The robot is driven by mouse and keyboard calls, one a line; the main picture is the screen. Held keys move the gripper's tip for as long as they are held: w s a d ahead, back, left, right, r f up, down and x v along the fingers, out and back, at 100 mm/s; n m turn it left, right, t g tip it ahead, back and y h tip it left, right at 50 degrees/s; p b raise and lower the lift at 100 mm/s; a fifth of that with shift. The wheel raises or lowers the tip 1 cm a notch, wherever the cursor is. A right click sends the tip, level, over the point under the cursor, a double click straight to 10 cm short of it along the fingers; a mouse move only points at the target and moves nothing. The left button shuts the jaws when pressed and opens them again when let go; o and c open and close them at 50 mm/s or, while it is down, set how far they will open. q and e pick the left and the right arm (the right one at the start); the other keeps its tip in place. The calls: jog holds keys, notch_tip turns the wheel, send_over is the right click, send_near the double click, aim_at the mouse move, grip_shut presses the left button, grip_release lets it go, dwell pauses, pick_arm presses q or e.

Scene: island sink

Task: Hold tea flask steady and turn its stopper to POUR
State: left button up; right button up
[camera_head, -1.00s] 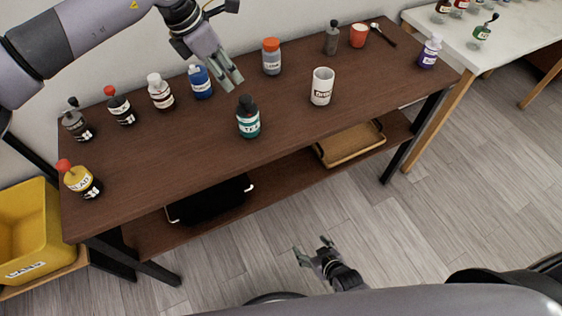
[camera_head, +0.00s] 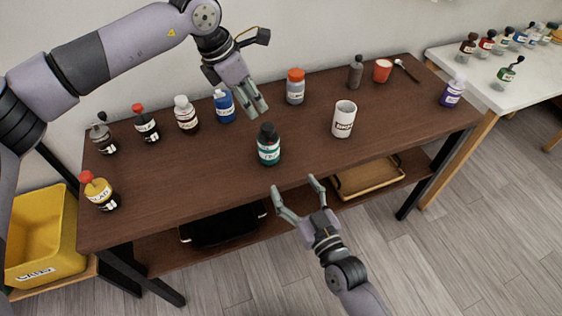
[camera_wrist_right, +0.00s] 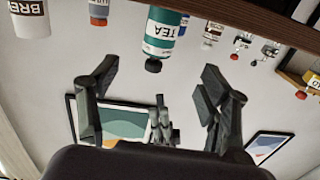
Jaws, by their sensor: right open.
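The tea flask (camera_head: 268,147) is a teal bottle with a white TEA label and a black stopper (camera_head: 267,130). It stands upright near the table's front edge. In the right wrist view the flask (camera_wrist_right: 160,28) appears upside down, beyond and between the fingers. My left gripper (camera_head: 254,108) hangs just above and behind the stopper, apart from it. Its fingers lie close together, and any gap is unclear. My right gripper (camera_head: 295,186) is open and empty in front of the table edge, short of the flask. It also shows in the right wrist view (camera_wrist_right: 160,82).
A white mug (camera_head: 344,119) stands right of the flask. Behind it are a blue bottle (camera_head: 224,107) and an orange-capped jar (camera_head: 295,87). Several bottles line the table's left side, with a yellow one (camera_head: 100,192) at the left end. The wood around the flask is clear.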

aim_at(273, 152)
jog(key=x, duration=1.5)
jog(key=shift+w+a, duration=0.1)
jog(key=shift+w, duration=0.3)
jog(key=c, duration=1.3)
jog(key=shift+c, duration=0.2)
